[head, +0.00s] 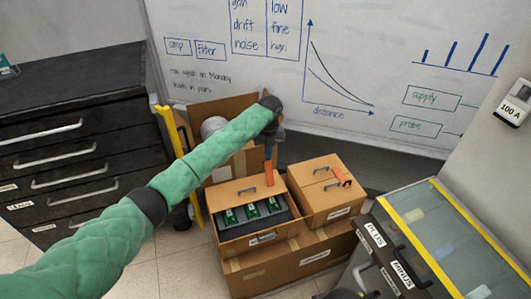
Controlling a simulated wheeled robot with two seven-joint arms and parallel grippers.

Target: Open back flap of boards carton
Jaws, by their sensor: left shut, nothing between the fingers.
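The boards carton (229,243) is a brown box in the middle of the head view, with several green boards (252,211) in a dark insert showing through its open front half. Its back flap (228,192), with a small dark handle, lies over the rear part of the top. A panel with another dark handle (263,238) is on the front face. My left gripper (269,181), with orange fingers, is shut and empty, pointing down at the right end of the back flap. I cannot tell if it touches the flap. My right gripper is not in view.
A second carton (325,211) with its top shut stands close on the right, an orange item (341,177) on it. Both rest on a larger box (300,261). Black drawers (62,150) stand left, a yellow-edged glass case (440,235) right, a whiteboard (390,60) behind.

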